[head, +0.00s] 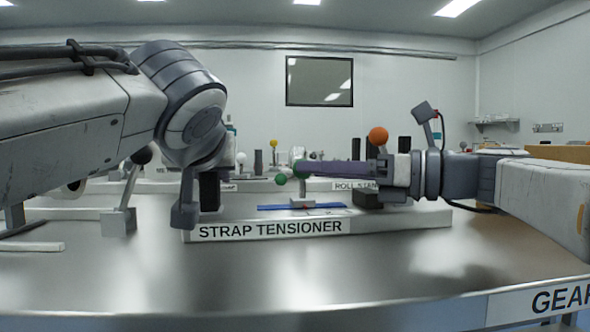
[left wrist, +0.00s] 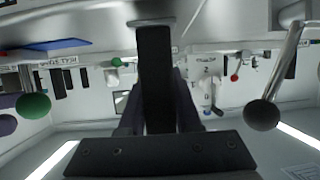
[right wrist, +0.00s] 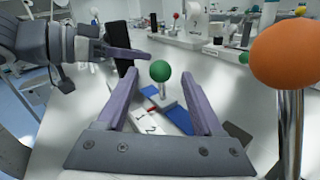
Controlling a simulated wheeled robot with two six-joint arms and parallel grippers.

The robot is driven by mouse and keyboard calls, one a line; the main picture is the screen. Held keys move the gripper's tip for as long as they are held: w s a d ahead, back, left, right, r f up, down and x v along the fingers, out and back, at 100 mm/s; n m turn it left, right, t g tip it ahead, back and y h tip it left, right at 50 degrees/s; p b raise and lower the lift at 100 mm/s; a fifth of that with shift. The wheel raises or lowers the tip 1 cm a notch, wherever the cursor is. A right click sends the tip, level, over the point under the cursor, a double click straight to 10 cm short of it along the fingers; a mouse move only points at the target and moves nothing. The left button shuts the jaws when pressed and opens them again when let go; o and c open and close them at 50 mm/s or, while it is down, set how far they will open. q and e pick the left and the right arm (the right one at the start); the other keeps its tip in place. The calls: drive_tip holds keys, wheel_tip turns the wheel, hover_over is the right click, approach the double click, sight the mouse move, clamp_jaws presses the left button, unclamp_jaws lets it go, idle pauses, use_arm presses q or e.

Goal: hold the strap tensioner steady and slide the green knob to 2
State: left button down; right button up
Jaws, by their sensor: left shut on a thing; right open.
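The strap tensioner (head: 400,220) is a low labelled base on the steel table. Its green knob (right wrist: 160,71) stands on a metal stem over a blue strip (head: 270,207). A numbered scale (right wrist: 146,122) is partly visible below it. My right gripper (right wrist: 160,80) is open, its two purple fingers on either side of the knob, with gaps visible. My left gripper (left wrist: 154,80) is shut on an upright black post (left wrist: 153,60) at the tensioner's left end; this post also shows in the head view (head: 209,190). My left arm hides its fingers in the head view.
An orange ball (right wrist: 290,55) on a metal stem stands close beside my right gripper. A dark ball (left wrist: 262,116) on a stem is near my left gripper. Other machines with small knobs line the back. The table front (head: 330,275) is clear.

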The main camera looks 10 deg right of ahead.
drive_tip(key=shift+w+a, duration=0.35)
drive_tip(key=shift+a, duration=0.2)
clamp_jaws()
idle(1.1)
